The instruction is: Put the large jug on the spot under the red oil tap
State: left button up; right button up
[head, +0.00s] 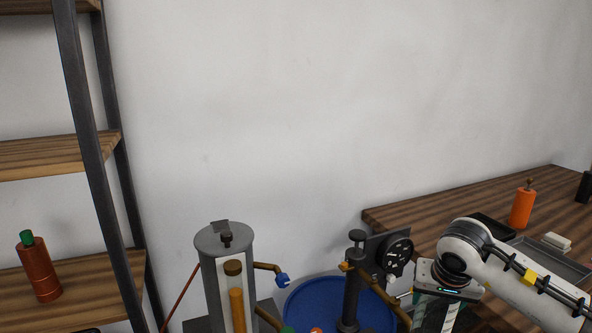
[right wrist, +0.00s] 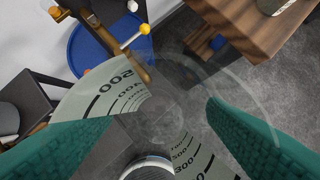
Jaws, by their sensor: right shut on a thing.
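My right gripper (head: 441,305) is at the lower right in the head view, pointing down. In the right wrist view its two teal fingers (right wrist: 178,112) are closed on the clear large jug (right wrist: 120,95), which carries pale scale strips with black marks. Only a strip of the jug shows in the head view, between the fingers. A small orange-red piece (head: 316,330), perhaps the red oil tap, is cut off at the bottom edge of the head view. The spot under it is out of view. My left gripper is not in view.
A grey cylinder tank (head: 210,246) with a blue tap (head: 283,280) stands left of a blue round tub (head: 322,290). A dark post with a black gauge (head: 395,254) stands between tub and gripper. A wooden table (head: 470,205) is at right, a shelf (head: 60,155) at left.

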jog(key=s+a+f+n+y, duration=0.1)
jog(key=s+a+f+n, duration=0.3)
jog(key=s+a, duration=0.4)
jog(key=shift+s+a+f+y, duration=0.25)
jog(key=shift+s+f+y, duration=0.05)
jog(key=shift+s, duration=0.65)
